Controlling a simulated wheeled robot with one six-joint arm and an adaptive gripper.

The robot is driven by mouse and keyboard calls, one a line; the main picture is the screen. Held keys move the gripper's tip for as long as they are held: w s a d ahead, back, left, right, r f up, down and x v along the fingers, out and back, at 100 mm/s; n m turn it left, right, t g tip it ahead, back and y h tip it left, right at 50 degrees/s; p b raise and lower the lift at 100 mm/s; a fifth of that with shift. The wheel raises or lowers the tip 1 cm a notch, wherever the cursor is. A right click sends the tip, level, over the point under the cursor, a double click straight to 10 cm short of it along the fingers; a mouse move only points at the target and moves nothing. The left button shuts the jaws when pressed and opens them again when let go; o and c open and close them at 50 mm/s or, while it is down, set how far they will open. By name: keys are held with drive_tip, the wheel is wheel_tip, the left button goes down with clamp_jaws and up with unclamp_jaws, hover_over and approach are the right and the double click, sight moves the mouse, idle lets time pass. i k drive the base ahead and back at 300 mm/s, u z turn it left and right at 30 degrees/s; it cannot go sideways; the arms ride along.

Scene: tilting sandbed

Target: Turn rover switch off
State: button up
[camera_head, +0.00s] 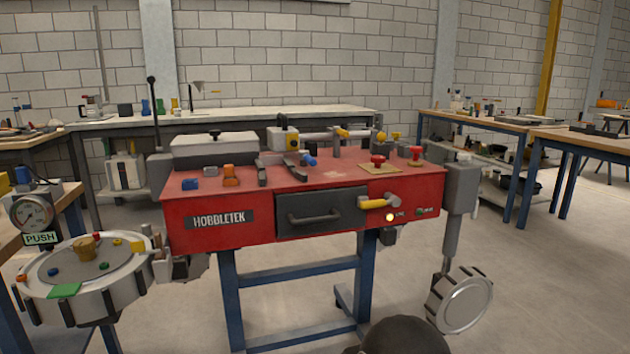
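The rover looks to be the red box-shaped machine (250,208) marked HOBBLETEK, standing on a blue frame in the middle. A lever with a yellow grip (372,203) is on the right of its front face, lying roughly sideways. A small round yellow light (390,217) glows below it, beside a small dark label or switch (427,211). Two red knobs (378,160) (415,153) stand on the top at the right. I cannot tell for sure which control is the rover switch. My gripper's fingers are not in view.
A dark rounded shape at the bottom centre may be part of my arm. A round metal drum (85,295) stands at the left, near a gauge (32,212) marked PUSH. A metal wheel (459,300) is at the right. The floor (550,300) at the right is clear.

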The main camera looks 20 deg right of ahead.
sight(378, 160)
drive_tip(key=k, duration=0.55)
drive_tip(key=z, duration=0.55)
drive_tip(key=i, duration=1.5)
drive_tip(key=z, duration=0.05)
